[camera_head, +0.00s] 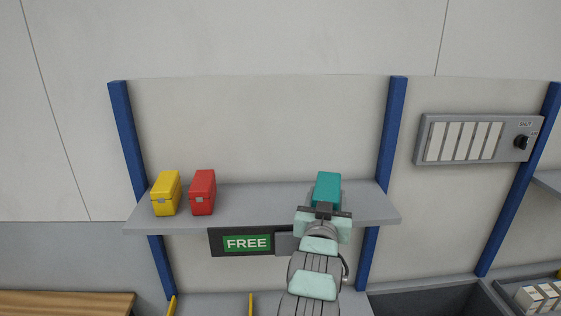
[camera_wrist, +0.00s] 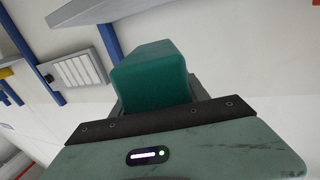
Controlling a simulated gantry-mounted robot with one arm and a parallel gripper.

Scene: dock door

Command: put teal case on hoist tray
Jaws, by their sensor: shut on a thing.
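The teal case (camera_head: 327,187) shows over the right end of the grey shelf (camera_head: 258,202) in the head view. My gripper (camera_head: 324,208) is shut on it from the near side; the gripper body hides its lower part. I cannot tell whether the case touches the shelf. In the wrist view the teal case (camera_wrist: 150,75) fills the middle, just beyond my gripper (camera_wrist: 155,105), with the fingers mostly hidden. No part is clearly marked as the hoist tray.
A yellow case (camera_head: 166,193) and a red case (camera_head: 202,192) stand on the shelf's left end. The shelf between red and teal is clear. A green FREE sign (camera_head: 247,243) hangs below. Blue posts (camera_head: 391,132) flank the shelf; a panel with a dark knob (camera_head: 521,142) is at right.

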